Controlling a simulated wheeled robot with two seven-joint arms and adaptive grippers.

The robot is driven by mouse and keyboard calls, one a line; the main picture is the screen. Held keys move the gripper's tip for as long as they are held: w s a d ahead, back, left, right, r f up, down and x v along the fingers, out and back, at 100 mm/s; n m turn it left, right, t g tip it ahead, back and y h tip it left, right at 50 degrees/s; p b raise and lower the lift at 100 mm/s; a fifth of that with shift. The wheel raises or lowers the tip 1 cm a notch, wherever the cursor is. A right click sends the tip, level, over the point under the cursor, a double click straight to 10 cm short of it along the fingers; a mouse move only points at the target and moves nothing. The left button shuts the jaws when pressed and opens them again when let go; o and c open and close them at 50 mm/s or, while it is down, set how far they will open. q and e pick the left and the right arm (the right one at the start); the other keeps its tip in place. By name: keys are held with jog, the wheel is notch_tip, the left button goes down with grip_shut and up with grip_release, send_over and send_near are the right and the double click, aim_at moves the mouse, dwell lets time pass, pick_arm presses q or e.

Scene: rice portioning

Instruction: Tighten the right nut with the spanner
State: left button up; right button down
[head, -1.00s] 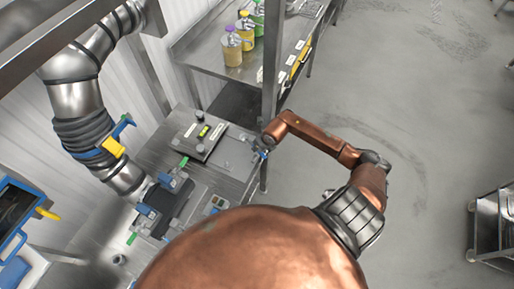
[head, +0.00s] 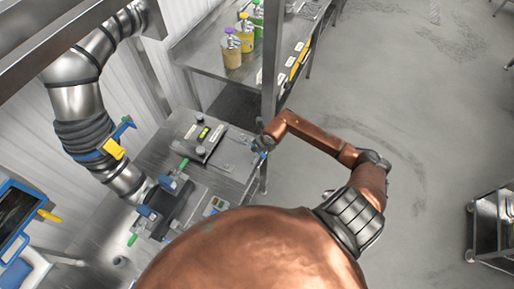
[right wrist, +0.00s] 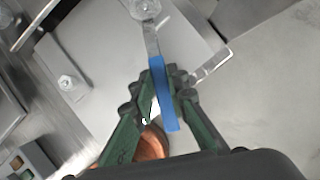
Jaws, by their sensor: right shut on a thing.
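The spanner (right wrist: 153,45) has a blue handle and a grey metal shaft. My right gripper (right wrist: 168,88), with green fingers, is shut on the blue handle. The spanner's head lies at the top edge of the right wrist view, over a round pale fitting (right wrist: 145,8) on the metal plate (right wrist: 110,62); I cannot tell how well it seats on a nut. Another nut (right wrist: 68,82) stands free on the plate, to the left. In the head view my right gripper (head: 262,150) is small at the bench's right edge, with a bit of blue.
The steel bench (head: 160,150) carries a dark labelled unit (head: 200,140) and blue and green clamps. A post (head: 270,75) stands close behind my right gripper. Bottles (head: 232,52) stand on the back table. The floor to the right is open, up to a trolley (head: 492,225).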

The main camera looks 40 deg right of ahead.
jog(key=shift+r+p, duration=0.4)
jog(key=shift+r, duration=0.25)
dwell(0.4)
jog(key=shift+r+p, duration=1.1)
jog(key=shift+r, duration=0.75)
